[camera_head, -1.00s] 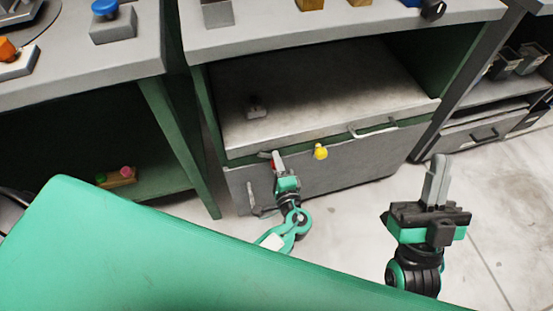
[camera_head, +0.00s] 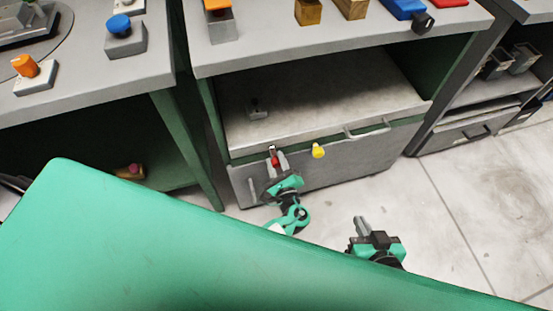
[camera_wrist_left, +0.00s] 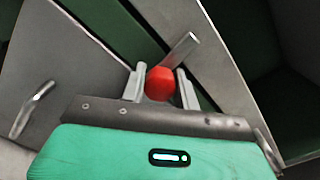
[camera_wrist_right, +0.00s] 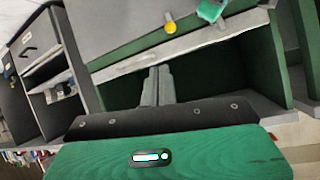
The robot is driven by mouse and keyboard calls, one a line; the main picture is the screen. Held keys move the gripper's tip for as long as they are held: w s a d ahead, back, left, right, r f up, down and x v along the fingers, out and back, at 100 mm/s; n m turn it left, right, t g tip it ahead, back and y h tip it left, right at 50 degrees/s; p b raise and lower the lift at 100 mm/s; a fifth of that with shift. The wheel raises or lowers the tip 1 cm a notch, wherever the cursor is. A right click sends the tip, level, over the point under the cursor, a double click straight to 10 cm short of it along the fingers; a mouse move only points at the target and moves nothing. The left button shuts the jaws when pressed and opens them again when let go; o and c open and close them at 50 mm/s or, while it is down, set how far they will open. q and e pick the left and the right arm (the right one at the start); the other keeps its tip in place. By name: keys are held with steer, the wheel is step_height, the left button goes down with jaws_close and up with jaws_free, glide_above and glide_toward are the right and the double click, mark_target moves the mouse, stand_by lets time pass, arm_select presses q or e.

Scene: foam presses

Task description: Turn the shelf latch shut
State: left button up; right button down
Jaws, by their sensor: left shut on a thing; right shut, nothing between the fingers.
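The shelf latch is a red knob (camera_head: 275,161) with a short metal bar (camera_wrist_left: 182,48), at the left end of the grey front panel (camera_head: 335,165) under the pull-out shelf. My left gripper (camera_head: 275,168) is shut around the red knob, which shows between the two fingers in the left wrist view (camera_wrist_left: 160,84). There the bar slants up and right from the knob across the dark green gap. My right gripper (camera_head: 361,226) is shut and empty, low in front of the cabinet; its closed fingers show in the right wrist view (camera_wrist_right: 157,86).
A yellow knob (camera_head: 318,151) sits right of the latch, near a shelf handle (camera_head: 368,131). My green body top fills the lower left. Open floor (camera_head: 470,215) lies to the right.

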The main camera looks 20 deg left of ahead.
arm_select(q)
steer(key=shift+s+f+m+p, duration=0.1)
steer(key=shift+m+p, duration=0.2)
steer(key=shift+m, duration=0.3)
arm_select(e)
steer(key=shift+s+d+g+h, duration=0.15)
steer(key=shift+d+g+h, duration=0.3)
steer(key=shift+d, duration=0.3)
arm_select(q)
steer(key=shift+a, duration=0.1)
steer(key=o, duration=1)
steer(key=shift+c, duration=0.2)
steer(key=v, duration=1.3)
steer(key=shift+s+d, duration=0.3)
arm_select(e)
steer(key=shift+s+d+g, duration=0.2)
steer(key=shift+d+g, duration=0.25)
